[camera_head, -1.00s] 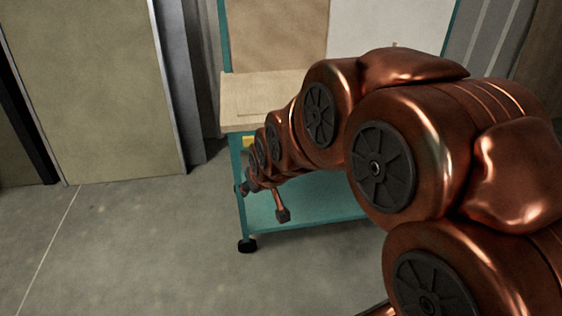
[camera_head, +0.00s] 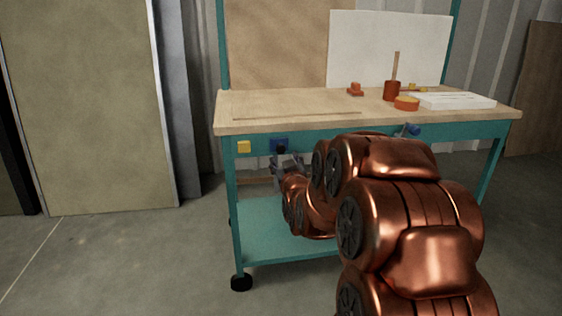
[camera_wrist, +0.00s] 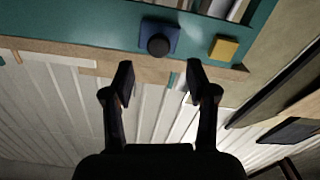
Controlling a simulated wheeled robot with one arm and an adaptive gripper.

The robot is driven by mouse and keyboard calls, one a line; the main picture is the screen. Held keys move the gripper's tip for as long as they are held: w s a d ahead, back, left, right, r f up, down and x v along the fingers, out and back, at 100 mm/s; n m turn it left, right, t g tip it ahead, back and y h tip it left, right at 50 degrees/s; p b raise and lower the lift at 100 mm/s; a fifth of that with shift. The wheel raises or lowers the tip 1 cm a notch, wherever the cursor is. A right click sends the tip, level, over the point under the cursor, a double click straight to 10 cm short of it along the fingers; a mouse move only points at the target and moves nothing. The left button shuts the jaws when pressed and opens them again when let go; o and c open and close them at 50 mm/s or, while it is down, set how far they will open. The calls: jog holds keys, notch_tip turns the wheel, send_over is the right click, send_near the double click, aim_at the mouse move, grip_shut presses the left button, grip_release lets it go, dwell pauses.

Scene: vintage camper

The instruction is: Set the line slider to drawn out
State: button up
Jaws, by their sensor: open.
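I cannot tell for certain which part is the line slider. A blue plate (camera_head: 280,144) with a round black knob (camera_head: 281,150) sits on the teal front rail of the workbench. In the wrist view the blue plate (camera_wrist: 174,42) and black knob (camera_wrist: 158,46) are at upper middle, just beyond my fingertips. My gripper (camera_wrist: 160,82) is open and empty, its two dark fingers apart and pointing toward the knob without visible contact. In the head view my gripper (camera_head: 288,164) is just below the plate, partly hidden by my arm.
A yellow block (camera_head: 243,146) is left of the plate on the rail; a blue-ended fitting (camera_head: 412,129) is farther right. The wooden benchtop (camera_head: 290,103) holds a red cup (camera_head: 392,91), an orange round item (camera_head: 406,103) and a white tray (camera_head: 460,100). A lower teal shelf (camera_head: 262,240) is beneath.

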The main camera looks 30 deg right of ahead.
aim_at(281, 150)
jog(key=p+x, duration=0.2)
jog(key=p, duration=0.5)
jog(key=shift+w+d+r, duration=0.1)
jog(key=shift+r, duration=0.1)
jog(key=shift+w+d+p, duration=0.1)
jog(key=shift+w+p, duration=0.05)
jog(key=shift+p, duration=0.6)
jog(key=shift+w+f, duration=0.15)
jog(key=shift+w, duration=0.05)
jog(key=shift+b+x, duration=0.4)
jog(key=shift+x, duration=2.05)
jog(key=shift+f, duration=0.1)
jog(key=shift+c, duration=0.5)
grip_shut()
